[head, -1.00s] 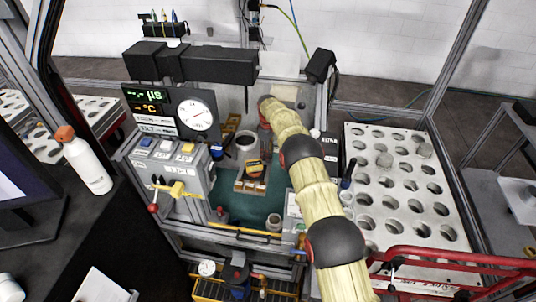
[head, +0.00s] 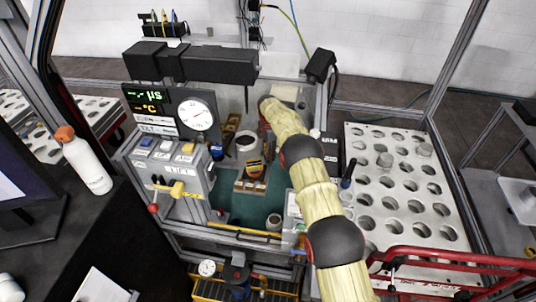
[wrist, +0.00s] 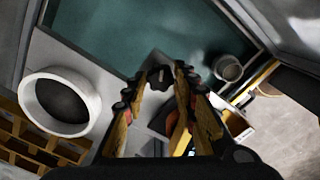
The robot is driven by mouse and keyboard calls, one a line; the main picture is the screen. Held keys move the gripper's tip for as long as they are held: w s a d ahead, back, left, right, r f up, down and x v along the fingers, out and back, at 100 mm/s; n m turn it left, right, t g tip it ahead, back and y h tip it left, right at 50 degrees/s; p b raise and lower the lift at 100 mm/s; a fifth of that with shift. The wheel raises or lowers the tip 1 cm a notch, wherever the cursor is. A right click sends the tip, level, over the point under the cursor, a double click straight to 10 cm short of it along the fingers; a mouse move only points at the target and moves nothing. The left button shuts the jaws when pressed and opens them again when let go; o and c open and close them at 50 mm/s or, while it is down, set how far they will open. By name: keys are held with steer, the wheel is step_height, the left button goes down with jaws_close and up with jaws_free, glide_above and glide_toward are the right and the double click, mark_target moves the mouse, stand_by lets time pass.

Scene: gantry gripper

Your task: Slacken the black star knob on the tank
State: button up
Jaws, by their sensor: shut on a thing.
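The black star knob (wrist: 160,78) shows in the wrist view, dark and lobed, with a small pale piece at its middle. My gripper (wrist: 162,80) has its two yellow-and-black fingers on either side of it, shut on it. The fingers and the wrist body hide part of the knob and what lies under it. The tank (head: 238,202) has a teal floor and stands in the middle of the head view. My yellow-sleeved arm reaches over its right side, and I cannot make out the knob there.
A white ring-shaped vessel (wrist: 60,100) is left of my fingers, and a small grey cup (wrist: 228,68) is to the right. In the head view, a control box (head: 172,168) and round dial (head: 197,116) flank the tank's left; a perforated rack (head: 400,180) is on the right.

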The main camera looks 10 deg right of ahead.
steer(key=n, duration=0.6)
steer(key=shift+r, duration=0.1)
steer(key=n, duration=0.6)
steer(key=shift+n, duration=0.4)
steer(key=o, duration=1.1)
steer(key=shift+w, duration=0.1)
steer(key=shift+o, duration=0.2)
steer(key=shift+d, duration=0.1)
step_height(320, 180, up, 12)
steer(key=shift+a, duration=0.3)
